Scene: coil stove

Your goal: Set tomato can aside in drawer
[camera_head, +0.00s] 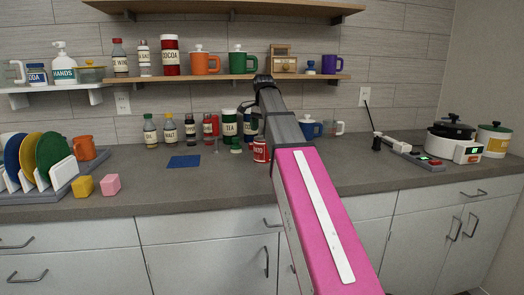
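The tomato can (261,151) is a small red and white can, upright on the counter near the middle of the head view. My arm hides part of its right side. My pink and grey arm reaches up from the lower right and bends down at the top over the counter. My gripper (248,136) seems to be the dark part just left of and above the can; it is small and overlapped by other items, so its fingers and any contact are unclear. The drawer front (190,227) below the counter is shut, as are the neighbouring drawers (440,195).
A dish rack (90,162) is at left, a cooker (455,140) at right. A mug shelf (220,78) hangs above. The front counter is mostly clear.

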